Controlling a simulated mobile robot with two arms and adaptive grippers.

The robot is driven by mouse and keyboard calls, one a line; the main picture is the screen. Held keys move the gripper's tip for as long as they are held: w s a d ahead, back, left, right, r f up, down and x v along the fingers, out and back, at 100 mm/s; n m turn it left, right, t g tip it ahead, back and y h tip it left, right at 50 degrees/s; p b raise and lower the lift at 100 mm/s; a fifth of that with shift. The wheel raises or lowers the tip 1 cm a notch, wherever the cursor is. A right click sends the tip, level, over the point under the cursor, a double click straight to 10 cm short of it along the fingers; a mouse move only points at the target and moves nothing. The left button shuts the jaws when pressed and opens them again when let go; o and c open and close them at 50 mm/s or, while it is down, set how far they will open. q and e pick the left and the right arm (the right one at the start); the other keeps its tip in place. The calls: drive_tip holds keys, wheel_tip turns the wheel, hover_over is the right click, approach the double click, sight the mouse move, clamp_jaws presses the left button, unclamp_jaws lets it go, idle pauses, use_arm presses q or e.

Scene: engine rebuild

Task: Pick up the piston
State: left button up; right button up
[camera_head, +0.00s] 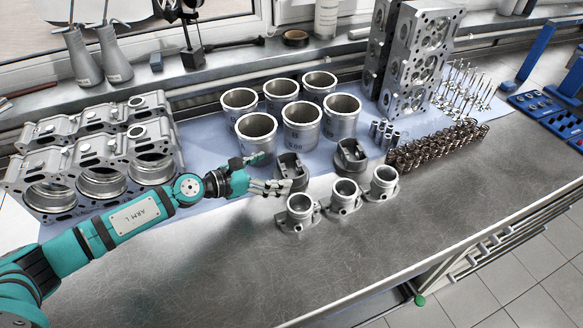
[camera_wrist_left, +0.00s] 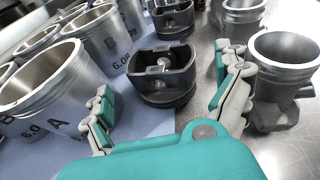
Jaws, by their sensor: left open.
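A dark grey piston (camera_head: 293,168) stands on the blue sheet behind the row of small housings. A second, similar piston (camera_head: 350,156) stands to its right. My left gripper (camera_head: 268,173) is open and empty just left of the nearer piston. In the left wrist view the nearer piston (camera_wrist_left: 163,80) stands upright ahead, in the gap between the open fingers (camera_wrist_left: 165,97), with its hollow side up and no visible grip on it. The second piston (camera_wrist_left: 173,20) is behind it. My right gripper is not in view.
Several cylinder liners (camera_head: 255,137) stand behind my gripper; one liner (camera_wrist_left: 40,88) is close to its left finger. Several small housings (camera_head: 300,211) stand close on the other side. Engine blocks (camera_head: 100,160) lie left, springs (camera_head: 435,146) right. The front bench (camera_head: 200,275) is clear.

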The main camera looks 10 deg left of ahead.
sight(296, 163)
use_arm(q)
drive_tip(key=shift+w+d+f, duration=0.1)
drive_tip(key=shift+w+d, duration=0.25)
drive_tip(key=shift+d, duration=0.1)
drive_tip(key=shift+w+d, duration=0.25)
drive_tip(key=p+x, duration=0.1)
drive_tip(key=x, duration=0.2)
drive_tip(key=shift+w+d, duration=0.2)
drive_tip(key=shift+w, duration=0.15)
drive_tip(key=shift+w+d+f, duration=0.2)
drive_tip(key=shift+w+d, duration=0.1)
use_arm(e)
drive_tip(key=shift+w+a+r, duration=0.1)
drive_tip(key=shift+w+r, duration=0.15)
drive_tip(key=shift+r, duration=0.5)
use_arm(q)
drive_tip(key=shift+s+a, duration=0.1)
drive_tip(key=shift+c, duration=0.9)
drive_tip(key=c, duration=0.9)
drive_tip(key=shift+r, duration=0.15)
drive_tip(key=shift+c, duration=0.8)
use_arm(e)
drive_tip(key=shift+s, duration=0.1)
